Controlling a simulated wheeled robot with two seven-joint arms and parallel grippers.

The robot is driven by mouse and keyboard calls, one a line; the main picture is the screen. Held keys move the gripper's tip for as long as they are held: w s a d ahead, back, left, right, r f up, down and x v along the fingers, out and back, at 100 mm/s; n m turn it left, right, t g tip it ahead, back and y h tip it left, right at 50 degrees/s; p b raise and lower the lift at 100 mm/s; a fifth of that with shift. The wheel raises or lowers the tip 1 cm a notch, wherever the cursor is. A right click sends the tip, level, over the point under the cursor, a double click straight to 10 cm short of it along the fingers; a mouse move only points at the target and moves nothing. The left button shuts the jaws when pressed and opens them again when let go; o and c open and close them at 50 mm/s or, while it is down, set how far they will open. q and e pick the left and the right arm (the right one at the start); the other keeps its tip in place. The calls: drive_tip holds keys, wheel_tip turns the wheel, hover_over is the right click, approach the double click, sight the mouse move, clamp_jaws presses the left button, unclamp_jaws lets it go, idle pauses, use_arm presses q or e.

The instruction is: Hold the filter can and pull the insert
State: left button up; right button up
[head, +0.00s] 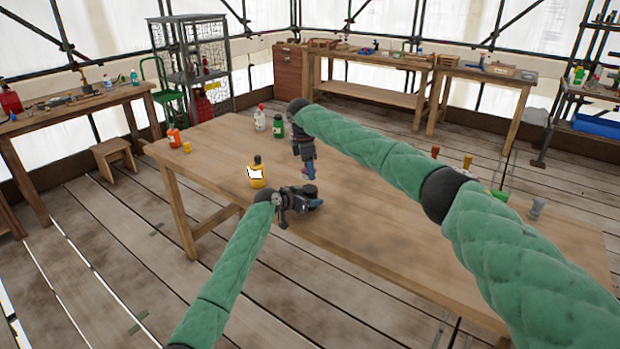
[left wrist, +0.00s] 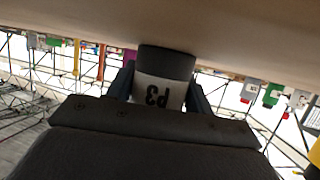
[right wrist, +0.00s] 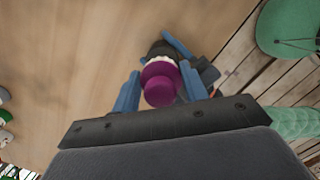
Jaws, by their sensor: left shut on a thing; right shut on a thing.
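The filter can (left wrist: 160,90) is white with upside-down "P3" lettering and a dark band in the left wrist view. My left gripper (head: 315,201) is low over the table's near edge and shut on the can's sides. The purple insert (right wrist: 160,84) shows at the can's top in the right wrist view, with a white ridged part under it and the dark can (right wrist: 160,49) beyond. My right gripper (head: 309,173) is above the left one, pointing down, its blue fingers shut on the insert. I cannot tell how deep the insert sits in the can.
Several small items stand at the right. The table's middle front is clear.

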drive_tip(key=shift+r, duration=4.35)
use_arm(q)
drive_tip(key=o, duration=1.1)
